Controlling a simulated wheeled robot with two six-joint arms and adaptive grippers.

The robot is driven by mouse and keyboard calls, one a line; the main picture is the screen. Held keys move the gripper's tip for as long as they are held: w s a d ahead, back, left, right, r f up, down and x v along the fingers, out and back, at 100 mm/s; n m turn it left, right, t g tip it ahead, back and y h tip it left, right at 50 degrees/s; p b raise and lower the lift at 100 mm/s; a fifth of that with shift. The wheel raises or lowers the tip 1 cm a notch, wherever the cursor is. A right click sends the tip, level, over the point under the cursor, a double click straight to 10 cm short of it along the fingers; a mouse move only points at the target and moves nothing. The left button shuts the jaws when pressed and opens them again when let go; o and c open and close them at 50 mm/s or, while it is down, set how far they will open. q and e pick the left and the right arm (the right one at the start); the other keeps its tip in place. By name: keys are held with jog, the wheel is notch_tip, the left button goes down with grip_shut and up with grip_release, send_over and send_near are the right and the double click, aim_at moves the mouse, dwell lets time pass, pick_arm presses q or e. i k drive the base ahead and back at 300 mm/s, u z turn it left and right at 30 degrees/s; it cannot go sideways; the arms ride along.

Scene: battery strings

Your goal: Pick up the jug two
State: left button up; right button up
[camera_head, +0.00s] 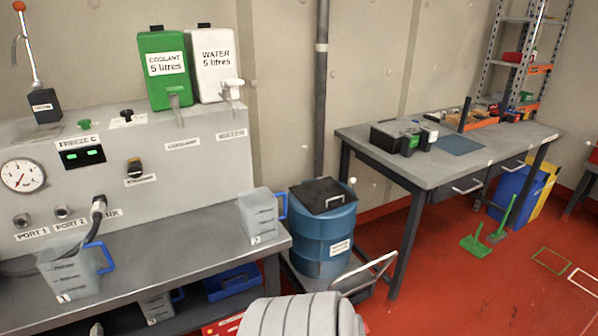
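A translucent grey jug with a blue handle (260,215) stands upright at the right end of the grey bench, near its edge. A small white label is low on its front, too small to read surely. A second such jug (70,272) stands at the left of the bench, under a hose nozzle. A third jug (157,308) sits on the shelf below and is partly hidden by the bench top. None of the labels can be read well enough to tell which is jug two. Neither of my grippers is in view.
The bench (170,245) has clear room between the two upper jugs. A blue drum (323,240) with a black lid stands right of the bench, on a trolley. A blue tray (232,282) lies on the lower shelf. A grey worktable (440,170) stands at the right.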

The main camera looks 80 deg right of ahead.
aim_at(266, 214)
jog(key=z, duration=2.45)
jog(key=k, duration=1.2)
jog(key=z, duration=0.65)
jog(key=i, duration=0.35)
jog(key=z, duration=1)
jog(key=i, duration=1)
jog(key=u, duration=0.65)
jog(key=i, duration=0.95)
jog(key=u, duration=0.95)
